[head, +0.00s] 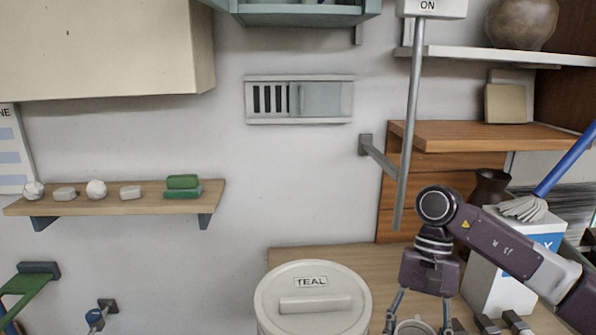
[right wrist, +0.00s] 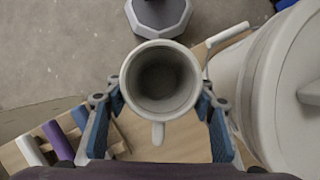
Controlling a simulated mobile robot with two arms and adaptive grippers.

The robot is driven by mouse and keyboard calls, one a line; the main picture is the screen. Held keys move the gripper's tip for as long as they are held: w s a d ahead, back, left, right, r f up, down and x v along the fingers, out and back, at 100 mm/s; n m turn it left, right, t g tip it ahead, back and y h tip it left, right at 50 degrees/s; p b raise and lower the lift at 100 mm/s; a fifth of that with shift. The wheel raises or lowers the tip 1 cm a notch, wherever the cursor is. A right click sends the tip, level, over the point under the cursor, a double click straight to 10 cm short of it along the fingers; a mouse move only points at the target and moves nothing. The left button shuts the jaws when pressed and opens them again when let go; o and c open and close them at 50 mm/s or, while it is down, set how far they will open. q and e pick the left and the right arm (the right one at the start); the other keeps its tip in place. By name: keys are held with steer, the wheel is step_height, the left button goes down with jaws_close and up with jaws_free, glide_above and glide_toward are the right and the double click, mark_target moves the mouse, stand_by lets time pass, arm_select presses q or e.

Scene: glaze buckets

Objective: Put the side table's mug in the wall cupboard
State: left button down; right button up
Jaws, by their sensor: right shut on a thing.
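A pale grey mug (head: 411,329) shows at the bottom edge of the head view, mostly cut off. My right gripper (head: 419,322) points down with a finger on each side of it. In the right wrist view the mug (right wrist: 160,117) is seen from above, empty inside, with its handle towards the palm. The right gripper (right wrist: 162,98) is shut on it. A beige wall cabinet (head: 100,55) hangs at upper left, and a teal wall unit (head: 300,18) is cut off at the top. I cannot tell which is the wall cupboard. My left gripper is not in view.
A white lidded bucket marked TEAL (head: 312,270) stands left of the right gripper. A hanging grey rod (head: 410,130) and a wooden shelf (head: 480,134) are above the arm. A white box (head: 490,285) stands to the right. A wall shelf (head: 140,203) holds small items.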

steer(key=s+n, duration=0.1)
steer(key=n+h, duration=0.1)
steer(key=n, duration=0.1)
steer(key=s+a+n, duration=0.1)
steer(key=shift+s+a+f+h, duration=0.1)
steer(key=shift+s+f+h, duration=0.15)
steer(key=shift+s+h, duration=0.05)
steer(key=shift+s+r+n, duration=0.1)
steer(key=shift+s+n, duration=0.2)
steer(key=shift+n, duration=0.2)
steer(key=s+f, duration=0.3)
steer(key=s, duration=0.4)
steer(key=shift+s+f, duration=0.25)
steer(key=shift+s, duration=0.15)
